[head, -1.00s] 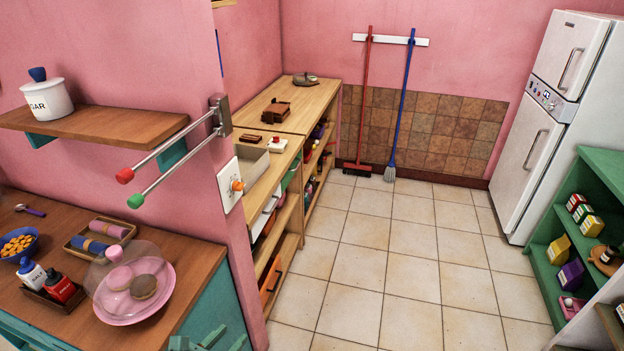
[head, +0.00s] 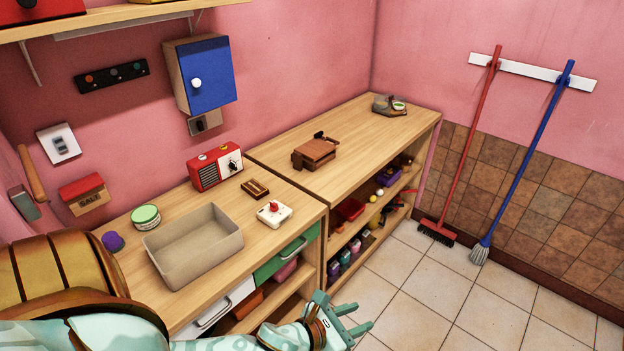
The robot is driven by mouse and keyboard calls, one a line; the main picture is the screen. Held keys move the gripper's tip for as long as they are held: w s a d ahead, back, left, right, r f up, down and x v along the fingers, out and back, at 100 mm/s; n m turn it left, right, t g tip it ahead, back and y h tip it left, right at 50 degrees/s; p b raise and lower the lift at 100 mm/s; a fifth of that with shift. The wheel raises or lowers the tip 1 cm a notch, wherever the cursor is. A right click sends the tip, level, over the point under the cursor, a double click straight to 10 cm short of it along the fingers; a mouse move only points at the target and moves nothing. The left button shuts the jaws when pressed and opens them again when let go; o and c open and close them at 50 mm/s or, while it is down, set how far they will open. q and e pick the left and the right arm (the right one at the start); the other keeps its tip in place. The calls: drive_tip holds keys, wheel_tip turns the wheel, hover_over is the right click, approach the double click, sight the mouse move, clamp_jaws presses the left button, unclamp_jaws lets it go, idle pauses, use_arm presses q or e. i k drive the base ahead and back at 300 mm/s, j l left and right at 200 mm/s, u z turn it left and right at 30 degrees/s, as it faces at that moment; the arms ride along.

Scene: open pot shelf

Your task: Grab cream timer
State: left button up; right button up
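A small cream box with a red knob on top, which looks like the cream timer (head: 268,219), sits on the wooden counter (head: 182,298) near its front edge, right of a grey bin. My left gripper (head: 362,318) is at the bottom of the head view, low in front of the counter and apart from the timer. Its teal fingers are spread with nothing between them. My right gripper is not in view.
The open grey bin (head: 193,246) stands left of the timer. A small brown tray (head: 255,189) and a red radio (head: 215,167) are behind it. A brown box (head: 315,153) sits on the adjoining counter.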

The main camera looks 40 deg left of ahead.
sight(274, 220)
drive_tip(key=i+u, duration=0.25)
drive_tip(key=i, duration=0.2)
drive_tip(key=i+l+u, duration=0.3)
drive_tip(key=i, duration=0.15)
drive_tip(key=i+l+u, duration=0.25)
drive_tip(key=i, duration=0.2)
drive_tip(key=i+u, duration=0.25)
drive_tip(key=u, duration=0.25)
drive_tip(key=i+l+u, duration=0.2)
drive_tip(key=u, duration=0.3)
drive_tip(key=i+l+u, duration=0.25)
drive_tip(key=u, duration=0.25)
drive_tip(key=i+l+u, duration=0.15)
drive_tip(key=l+u, duration=0.15)
drive_tip(key=u, duration=0.2)
drive_tip(key=l+u, duration=0.45)
drive_tip(key=i+l+u, duration=0.2)
drive_tip(key=l+u, duration=0.2)
drive_tip(key=j, duration=0.1)
